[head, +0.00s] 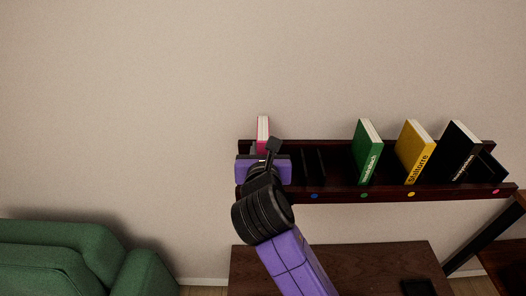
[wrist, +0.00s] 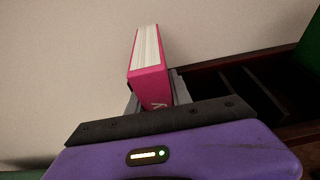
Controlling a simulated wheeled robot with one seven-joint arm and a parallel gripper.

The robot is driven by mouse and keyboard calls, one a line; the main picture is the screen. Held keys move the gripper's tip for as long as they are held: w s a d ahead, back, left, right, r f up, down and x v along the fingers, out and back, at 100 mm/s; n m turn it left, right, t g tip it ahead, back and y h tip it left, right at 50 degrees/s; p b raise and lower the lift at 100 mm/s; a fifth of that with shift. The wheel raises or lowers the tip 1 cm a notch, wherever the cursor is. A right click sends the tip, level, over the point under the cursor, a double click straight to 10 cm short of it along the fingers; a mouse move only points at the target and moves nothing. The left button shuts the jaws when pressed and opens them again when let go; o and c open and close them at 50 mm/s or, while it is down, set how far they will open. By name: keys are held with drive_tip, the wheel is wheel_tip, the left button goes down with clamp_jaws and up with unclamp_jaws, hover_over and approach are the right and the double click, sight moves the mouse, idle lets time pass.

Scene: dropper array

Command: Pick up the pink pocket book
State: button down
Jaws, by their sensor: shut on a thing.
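The pink pocket book (head: 263,130) stands upright at the left end of the dark wooden wall shelf (head: 330,194). Its pink cover and white page edges also show in the wrist view (wrist: 149,72). My gripper (head: 264,152) is at the book from the front and is shut on it. In the wrist view the grey fingers (wrist: 155,95) lie on both sides of the book. The lower part of the book is hidden behind my gripper.
A green book (head: 367,152), a yellow book (head: 414,152) and a black book (head: 459,150) lean on the shelf to the right. Dark dividers (head: 314,162) stand close right of my gripper. A brown table (head: 350,262) is below, and a green sofa (head: 70,260) is at lower left.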

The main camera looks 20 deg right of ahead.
wheel_tip(320, 180, up, 20)
drive_tip(key=shift+f, duration=0.25)
idle(1.0)
